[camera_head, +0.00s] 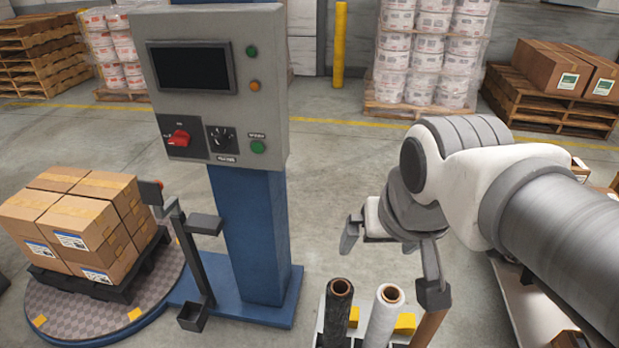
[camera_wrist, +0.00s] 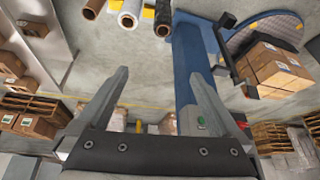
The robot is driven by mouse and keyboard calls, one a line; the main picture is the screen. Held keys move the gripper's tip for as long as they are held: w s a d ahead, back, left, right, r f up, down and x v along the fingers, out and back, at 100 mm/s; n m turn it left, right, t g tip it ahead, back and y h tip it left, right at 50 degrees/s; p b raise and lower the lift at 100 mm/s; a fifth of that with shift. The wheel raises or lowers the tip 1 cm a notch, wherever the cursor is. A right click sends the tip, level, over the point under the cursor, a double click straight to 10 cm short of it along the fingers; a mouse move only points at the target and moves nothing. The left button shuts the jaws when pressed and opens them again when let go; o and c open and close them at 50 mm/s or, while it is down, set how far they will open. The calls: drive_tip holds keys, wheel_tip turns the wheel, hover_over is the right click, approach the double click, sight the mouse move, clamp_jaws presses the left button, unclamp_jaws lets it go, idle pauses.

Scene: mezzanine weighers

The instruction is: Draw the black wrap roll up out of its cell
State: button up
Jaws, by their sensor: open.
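The black wrap roll (camera_head: 337,314) stands upright in a rack at the bottom of the head view, at the left of a row of rolls. Its top end with a brown core shows; its lower part is out of frame. In the wrist view the black roll (camera_wrist: 163,17) is at the top edge. My gripper (camera_head: 390,265) is open and empty, above the rolls and apart from them, with its fingers spread. The fingers also show in the wrist view (camera_wrist: 158,78), with only floor and background between them.
A white roll (camera_head: 383,318) stands right beside the black one, and a brown roll (camera_head: 430,326) is further right, partly behind a finger. A blue column with a grey control box (camera_head: 222,85) rises at left. A turntable (camera_head: 105,318) carries cartons (camera_head: 80,220).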

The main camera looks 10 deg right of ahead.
drive_tip(key=w+f+m+g+b, duration=0.1)
drive_tip(key=w+f+m+g, duration=0.2)
drive_tip(key=w+f+m, duration=0.55)
drive_tip(key=m+g+b, duration=0.1)
drive_tip(key=m+g, duration=0.1)
drive_tip(key=m, duration=0.3)
hover_over(339, 294)
drive_tip(key=w, duration=0.2)
wheel_tip(339, 294, down, 13)
wheel_tip(339, 294, down, 17)
drive_tip(key=b, duration=0.3)
drive_tip(key=shift+s+d+r, duration=0.15)
drive_tip(key=shift+c, duration=0.3)
clamp_jaws()
drive_tip(key=shift+r+p, duration=4.35)
drive_tip(key=shift+r, duration=2.25)
